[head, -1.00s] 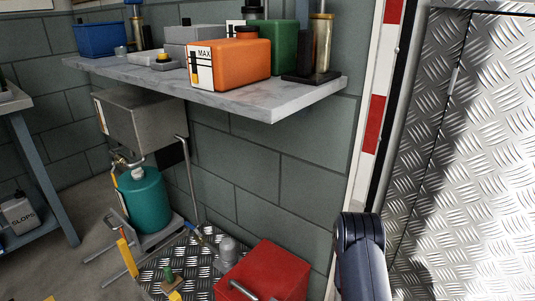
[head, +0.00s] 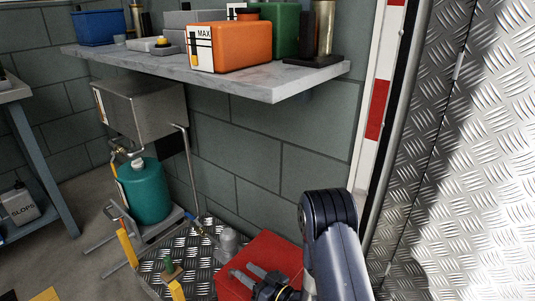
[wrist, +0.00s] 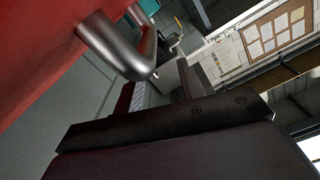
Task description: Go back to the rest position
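My gripper (head: 242,269) shows at the bottom of the head view, in front of and partly over the red box (head: 276,247). Its two grey fingers stand a little apart, with nothing seen between them. The dark gripper body fills the lower part of the wrist view. There, the red box (wrist: 40,50) and its bent metal handle (wrist: 125,52) are close by at upper left; the handle looks apart from the fingers. In the head view the handle is hidden or merges with the gripper.
A stone shelf (head: 180,68) holding an orange tank (head: 243,46) and other containers juts from the wall. A tread-plate metal panel (head: 470,150) rises on the right. Clear wall lies above the red box.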

